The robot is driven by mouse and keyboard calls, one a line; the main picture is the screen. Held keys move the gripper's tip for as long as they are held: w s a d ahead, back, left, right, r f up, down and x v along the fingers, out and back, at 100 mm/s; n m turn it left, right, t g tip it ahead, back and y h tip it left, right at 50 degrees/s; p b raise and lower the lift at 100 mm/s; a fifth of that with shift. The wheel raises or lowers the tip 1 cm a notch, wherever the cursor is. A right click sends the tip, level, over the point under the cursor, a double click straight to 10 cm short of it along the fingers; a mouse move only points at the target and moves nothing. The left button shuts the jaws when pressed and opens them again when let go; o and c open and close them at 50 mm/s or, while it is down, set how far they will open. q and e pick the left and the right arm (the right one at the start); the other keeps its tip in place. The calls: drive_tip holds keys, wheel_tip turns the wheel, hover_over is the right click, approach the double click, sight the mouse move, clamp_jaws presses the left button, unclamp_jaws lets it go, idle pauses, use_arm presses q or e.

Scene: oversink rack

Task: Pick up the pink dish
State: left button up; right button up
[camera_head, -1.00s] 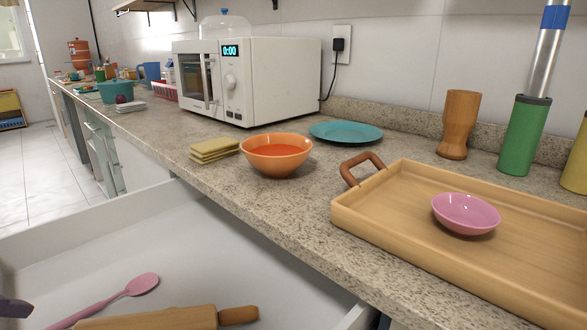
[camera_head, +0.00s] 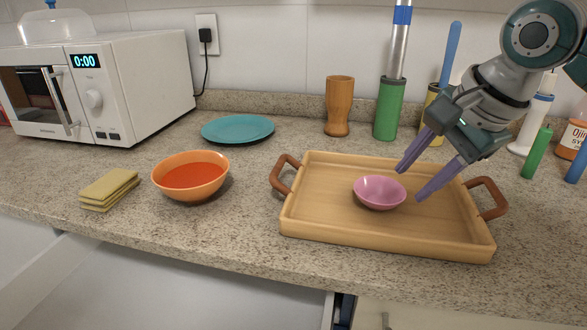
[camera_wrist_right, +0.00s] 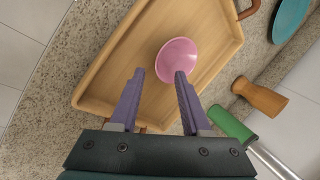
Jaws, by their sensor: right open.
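In the right wrist view, the dish (camera_wrist_right: 178,60) lies just beyond the fingertips of the gripper (camera_wrist_right: 160,74), nearer the right finger. Nothing is between the fingers, and I cannot tell whether the right finger touches the rim. My left gripper is not in view.
An orange bowl (camera_head: 191,176), yellow sponges (camera_head: 108,188) and a teal plate (camera_head: 237,129) stand left of the tray. A wooden cup (camera_head: 339,106) and a green-based cylinder (camera_head: 388,108) stand behind it. The tray has brown handles (camera_head: 487,198). An open drawer (camera_head: 170,285) lies below the counter.

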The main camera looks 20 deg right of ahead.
sight(378, 197)
drive_tip(key=b+x, duration=0.1)
drive_tip(key=x, duration=0.5)
drive_tip(key=shift+d+f+b, duration=0.15)
drive_tip(key=shift+f+b, duration=0.2)
clamp_jaws()
idle(0.3)
